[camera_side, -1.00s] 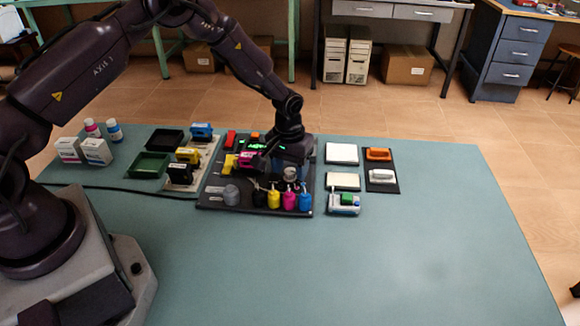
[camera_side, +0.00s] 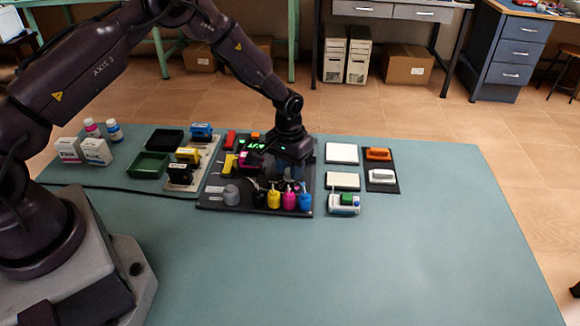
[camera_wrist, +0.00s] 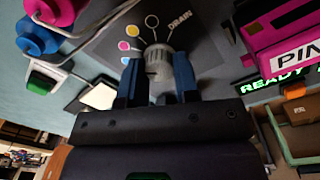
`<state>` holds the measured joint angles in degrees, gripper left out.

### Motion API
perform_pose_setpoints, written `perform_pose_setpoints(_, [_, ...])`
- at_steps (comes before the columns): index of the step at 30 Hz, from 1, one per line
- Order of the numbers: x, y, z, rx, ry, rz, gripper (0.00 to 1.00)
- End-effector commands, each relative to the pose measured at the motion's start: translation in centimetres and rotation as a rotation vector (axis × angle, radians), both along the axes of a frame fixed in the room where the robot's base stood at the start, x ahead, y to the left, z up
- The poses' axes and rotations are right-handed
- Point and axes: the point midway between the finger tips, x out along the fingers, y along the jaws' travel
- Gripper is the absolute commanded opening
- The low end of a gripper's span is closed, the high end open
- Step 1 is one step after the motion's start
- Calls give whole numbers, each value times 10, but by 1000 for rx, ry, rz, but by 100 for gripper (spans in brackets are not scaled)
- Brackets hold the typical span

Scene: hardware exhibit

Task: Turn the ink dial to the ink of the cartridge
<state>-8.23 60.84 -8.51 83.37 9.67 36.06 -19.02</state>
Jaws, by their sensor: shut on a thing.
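The ink dial is a grey ribbed knob (camera_wrist: 158,62) on a dark panel. Ink marks in several colours and the word DRAIN are printed around its far side. Which mark it points at I cannot tell. My gripper (camera_wrist: 158,80) is shut on the dial, one blue finger on each side. In the side view my gripper (camera_side: 288,170) is low over the panel and hides the dial. The magenta cartridge (camera_side: 250,161) sits on the panel left of my gripper. In the wrist view the magenta cartridge (camera_wrist: 275,28) shows part of a label, "PIN".
Black, yellow, magenta and blue ink bottles (camera_side: 289,200) stand along the panel's front edge, close to my gripper. A green display (camera_wrist: 290,78) reads READY. A yellow cartridge (camera_side: 188,155) stands on a rack to the left. The front of the table is clear.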

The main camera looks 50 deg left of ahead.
Motion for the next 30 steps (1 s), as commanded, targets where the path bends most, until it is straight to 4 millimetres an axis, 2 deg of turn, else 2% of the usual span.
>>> perform_pose_setpoints(15, [0,0,1,-1,3,-312,5])
perform_pose_setpoints(30, [0,0,1,-1,3,-371,5])
